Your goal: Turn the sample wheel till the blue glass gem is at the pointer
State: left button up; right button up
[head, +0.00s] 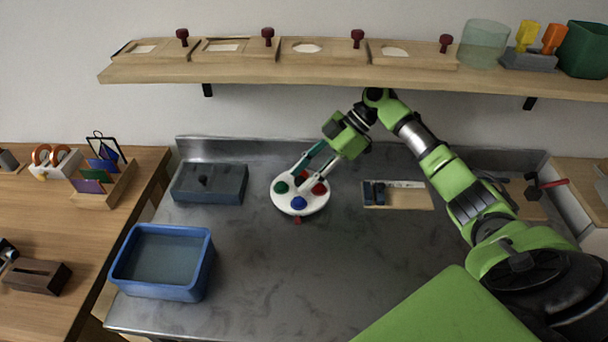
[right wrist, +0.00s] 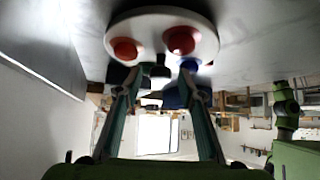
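The white sample wheel (head: 300,210) lies on the grey bench, and a small red pointer (head: 298,219) sticks out at its front edge. The blue glass gem (head: 299,203) sits at the wheel's front, in line with the pointer as far as I can tell. A green gem (head: 281,187) is at the left and a red gem (head: 319,188) at the right. My right gripper (head: 307,173) is over the wheel's back part, fingers apart. In the right wrist view, the fingers (right wrist: 160,78) stand either side of a dark and white piece; contact is unclear. My left gripper is out of view.
A blue tub (head: 190,290) stands at the front left and a dark grey box (head: 225,190) left of the wheel. A wooden board (head: 410,198) lies to the right. A wooden shelf (head: 290,74) hangs above. The bench in front of the wheel is clear.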

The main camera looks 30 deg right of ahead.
jog(key=v, duration=0.7)
jog(key=shift+d+r, duration=0.2)
dwell(0.6)
